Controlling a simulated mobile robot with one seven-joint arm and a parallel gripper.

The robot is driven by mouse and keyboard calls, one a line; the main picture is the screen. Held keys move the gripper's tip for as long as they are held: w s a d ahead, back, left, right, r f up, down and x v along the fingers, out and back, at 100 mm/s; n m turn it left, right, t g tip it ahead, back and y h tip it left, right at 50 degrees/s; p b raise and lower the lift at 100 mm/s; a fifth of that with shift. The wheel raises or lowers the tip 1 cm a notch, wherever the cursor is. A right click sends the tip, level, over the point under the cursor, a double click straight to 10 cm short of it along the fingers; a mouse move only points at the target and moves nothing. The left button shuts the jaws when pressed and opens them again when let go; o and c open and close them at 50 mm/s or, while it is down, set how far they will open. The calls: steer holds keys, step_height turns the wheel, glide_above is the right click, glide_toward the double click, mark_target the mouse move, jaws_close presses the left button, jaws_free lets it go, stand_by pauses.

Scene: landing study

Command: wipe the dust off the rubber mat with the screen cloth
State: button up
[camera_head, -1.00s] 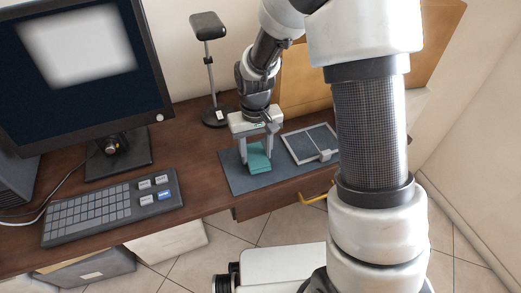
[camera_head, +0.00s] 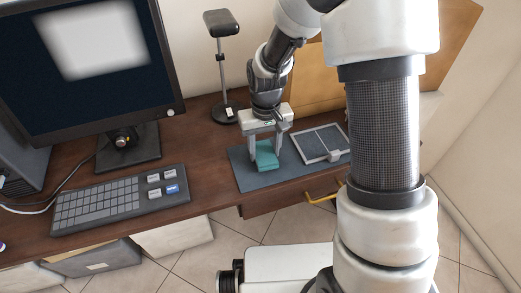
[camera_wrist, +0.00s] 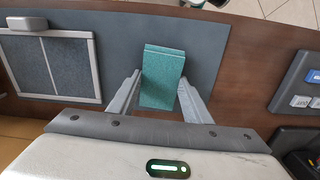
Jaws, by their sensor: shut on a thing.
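The screen cloth (camera_head: 267,158) is a folded teal pad. My gripper (camera_head: 266,153) is shut on it, one finger on each side, over the left part of the dark blue-grey rubber mat (camera_head: 246,179). In the wrist view the cloth (camera_wrist: 161,70) lies between my fingers (camera_wrist: 160,82), its far end reaching out over the mat (camera_wrist: 210,42). The cloth looks down at the mat, but I cannot tell whether it touches. I cannot make out dust on the visible mat. The mat under the cloth is hidden.
A framed grey panel (camera_head: 322,143) lies on the mat's right side, its frame (camera_wrist: 96,75) near my gripper. A keyboard (camera_head: 120,200), a monitor (camera_head: 85,60) and a stand lamp (camera_head: 222,65) stand to the left. The desk's front edge runs close to the mat.

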mark_target(283, 155)
steer(key=shift+w+d+f+p, duration=0.1)
steer(key=shift+w+d+p, duration=0.15)
steer(key=shift+d, duration=1.15)
steer(key=shift+w+d+p, duration=0.1)
steer(key=shift+w+d, duration=0.2)
steer(key=shift+d, duration=1.1)
steer(key=shift+d+r, duration=0.1)
steer(key=shift+r, duration=0.1)
steer(key=shift+s+a, duration=0.15)
steer(key=shift+a, duration=0.65)
steer(key=shift+s+a, duration=0.1)
steer(key=shift+a, duration=0.7)
steer(key=shift+s+a+f, duration=0.1)
steer(key=shift+s+a, duration=0.15)
steer(key=shift+a, duration=0.55)
steer(key=shift+s+a+f, duration=0.1)
steer(key=shift+s+a, duration=0.15)
steer(key=shift+a, duration=0.55)
steer(key=shift+s+a+f, duration=0.1)
steer(key=shift+s+a, duration=0.15)
steer(key=shift+a, duration=0.55)
step_height(283, 155, up, 7)
steer(key=p, duration=0.5)
steer(key=shift+w+r, duration=0.1)
steer(key=shift+r, duration=0.05)
steer(key=shift+d, duration=0.1)
